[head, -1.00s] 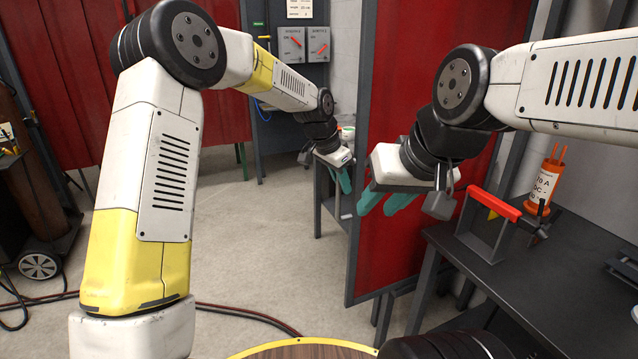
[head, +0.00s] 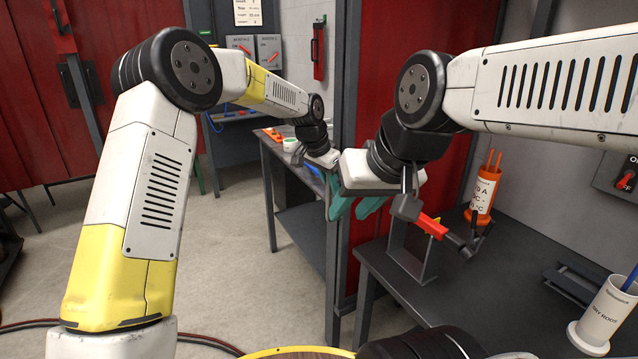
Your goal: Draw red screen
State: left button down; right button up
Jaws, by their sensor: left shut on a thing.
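The red screen (head: 412,55) hangs upright in the middle, with a dark frame post (head: 345,90) along its left edge. My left gripper (head: 331,180) is at this post, at about mid-height, and is shut on the screen's edge. Its fingertips are mostly hidden behind my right gripper. My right gripper (head: 355,207) is nearer, in front of the screen's lower left part. Its two teal fingers are apart with nothing seen between them.
A dark bench (head: 480,285) fills the lower right, with a red-handled stand (head: 432,224), an orange-and-white canister (head: 483,190) and a white cup (head: 606,315). Another bench (head: 283,180) stands behind the screen's left edge.

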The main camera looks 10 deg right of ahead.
pick_arm(q)
jog(key=shift+d+r, duration=0.2)
jog(key=shift+d, duration=0.1)
jog(key=c, duration=1.4)
grip_release()
jog(key=shift+w+d+f, duration=0.1)
jog(key=v, duration=0.7)
jog(key=shift+a+r, duration=0.25)
jog(key=shift+r, duration=0.05)
